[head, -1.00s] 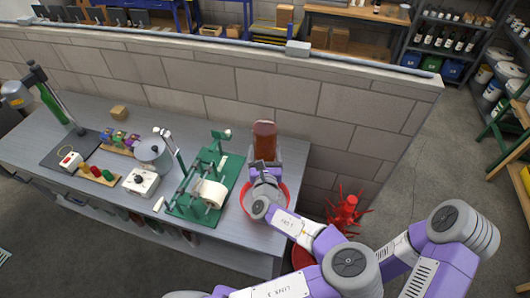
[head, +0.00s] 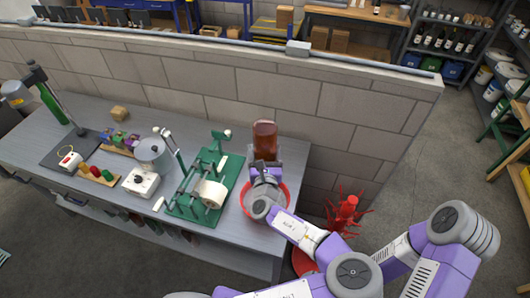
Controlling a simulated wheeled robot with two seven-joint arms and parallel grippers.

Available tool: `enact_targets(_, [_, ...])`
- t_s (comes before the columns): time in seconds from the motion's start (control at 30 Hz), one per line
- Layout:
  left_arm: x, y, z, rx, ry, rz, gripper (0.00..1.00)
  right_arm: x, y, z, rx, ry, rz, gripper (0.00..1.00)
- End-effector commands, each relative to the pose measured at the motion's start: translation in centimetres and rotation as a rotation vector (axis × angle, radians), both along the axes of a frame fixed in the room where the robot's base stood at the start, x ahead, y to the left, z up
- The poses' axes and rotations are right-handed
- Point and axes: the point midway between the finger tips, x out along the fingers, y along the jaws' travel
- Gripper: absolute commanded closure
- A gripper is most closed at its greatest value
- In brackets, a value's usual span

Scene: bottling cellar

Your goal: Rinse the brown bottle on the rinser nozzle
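The brown bottle (head: 265,138) is at the right end of the grey bench, in front of the block wall. Its broad end is up and it looks upside down; its lower part is hidden by my gripper. My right gripper (head: 265,170) is around the bottle's lower part and appears shut on it. The red rinser bowl (head: 284,202) is below the gripper and wrist, on the bench. The nozzle is hidden, so I cannot tell whether the bottle's mouth is over it or touching it. My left gripper is not in view.
A green labelling stand (head: 230,180) with a white roll is just left of the rinser. A red spiked bottle tree (head: 345,215) stands right of the bench. The low block wall (head: 340,105) runs behind. A green bottle (head: 50,103) is at the far left.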

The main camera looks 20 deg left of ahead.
Motion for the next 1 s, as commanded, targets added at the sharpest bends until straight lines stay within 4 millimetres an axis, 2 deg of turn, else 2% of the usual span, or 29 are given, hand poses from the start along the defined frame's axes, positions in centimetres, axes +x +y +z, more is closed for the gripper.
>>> enact_targets(0.47, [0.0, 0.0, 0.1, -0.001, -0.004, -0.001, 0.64, 0.0, 0.0, -0.1, 0.000, 0.000, 0.000, 0.00])
enact_targets(1.0, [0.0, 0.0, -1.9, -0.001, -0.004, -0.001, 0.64, 0.0, 0.0, -1.8, 0.000, 0.000, 0.000, 0.00])
